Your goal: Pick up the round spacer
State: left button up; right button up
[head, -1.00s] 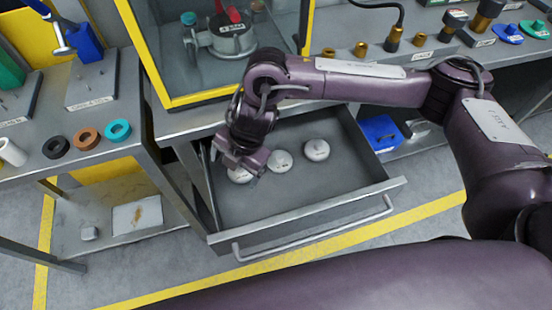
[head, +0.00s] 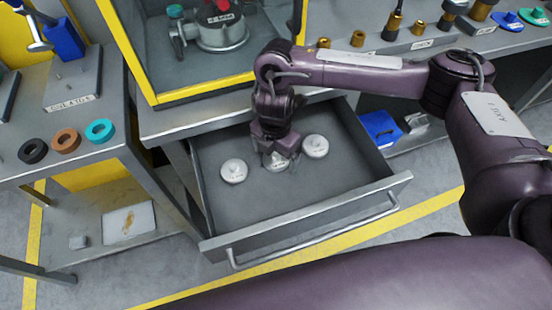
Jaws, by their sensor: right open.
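Three round white pieces lie in the open grey drawer (head: 300,200). One round piece (head: 233,171) is at the left, one (head: 315,146) at the right, and the middle one (head: 274,163) is partly hidden under my right gripper. I cannot tell from their blurred markings which is the round spacer. My right gripper (head: 274,158) points down over the middle piece, open; whether its fingers touch the piece is hidden. My left gripper is not in view.
The drawer's side walls and front handle (head: 320,232) surround the pieces. A yellow-framed glass case (head: 200,95) stands above and behind. Black, brown and teal rings (head: 101,131) lie on the left bench. A blue bin (head: 380,128) sits right of the drawer.

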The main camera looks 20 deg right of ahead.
jog(key=c, duration=1.1)
jog(key=shift+c, duration=0.2)
